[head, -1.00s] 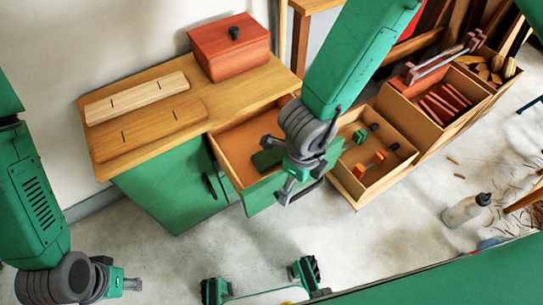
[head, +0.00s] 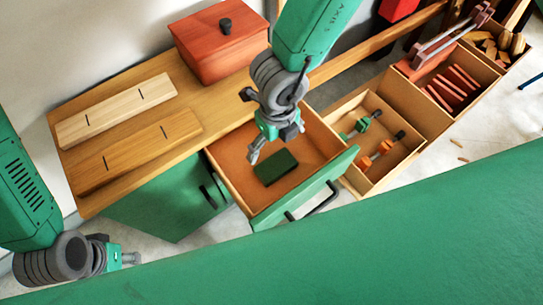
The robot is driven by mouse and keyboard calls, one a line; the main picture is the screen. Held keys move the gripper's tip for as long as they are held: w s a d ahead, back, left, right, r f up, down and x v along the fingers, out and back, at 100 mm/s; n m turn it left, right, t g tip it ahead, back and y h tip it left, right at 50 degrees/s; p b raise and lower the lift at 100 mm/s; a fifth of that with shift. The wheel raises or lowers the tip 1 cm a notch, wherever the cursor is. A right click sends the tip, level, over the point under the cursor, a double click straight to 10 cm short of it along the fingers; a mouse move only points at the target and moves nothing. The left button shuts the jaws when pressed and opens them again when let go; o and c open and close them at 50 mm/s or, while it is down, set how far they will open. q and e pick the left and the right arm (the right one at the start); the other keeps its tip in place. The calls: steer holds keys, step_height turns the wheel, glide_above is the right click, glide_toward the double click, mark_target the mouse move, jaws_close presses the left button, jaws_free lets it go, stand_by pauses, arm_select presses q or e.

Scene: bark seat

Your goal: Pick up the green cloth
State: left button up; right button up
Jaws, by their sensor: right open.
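The green cloth (head: 275,168) is a small, dark green, folded block. It lies flat on the floor of the open drawer (head: 232,158). My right gripper (head: 268,150) is open and empty, above the drawer and just behind the cloth. The cloth shows whole in front of its fingers, and the gap between them and the cloth is hard to judge. My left gripper (head: 128,259) is at the lower left, far from the cloth. Its fingers are too small and edge-on to tell whether they are open.
The wooden cabinet top (head: 75,206) holds two pale boards (head: 118,108) and a red lidded box (head: 222,45). The drawer's green front (head: 305,190) has a dark handle. Wooden bins (head: 350,110) with clamps and red pieces stand to the right. Bare floor shows at far right.

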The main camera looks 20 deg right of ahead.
mark_target(277, 166)
steer(key=f+b, duration=0.1)
steer(key=f, duration=0.1)
steer(key=f+b, duration=0.1)
steer(key=f, duration=0.4)
steer(key=shift+s+d+f+b, duration=0.15)
steer(key=shift+d+f+b, duration=0.1)
steer(key=shift+b, duration=0.15)
steer(key=f+b, duration=0.1)
steer(key=f, duration=0.1)
steer(key=f+b, duration=0.2)
steer(key=f, duration=0.1)
steer(key=shift+s+a, duration=0.15)
steer(key=shift+a, duration=0.05)
steer(key=shift+r, duration=0.1)
steer(key=shift+c, duration=0.8)
steer(key=c, duration=0.6)
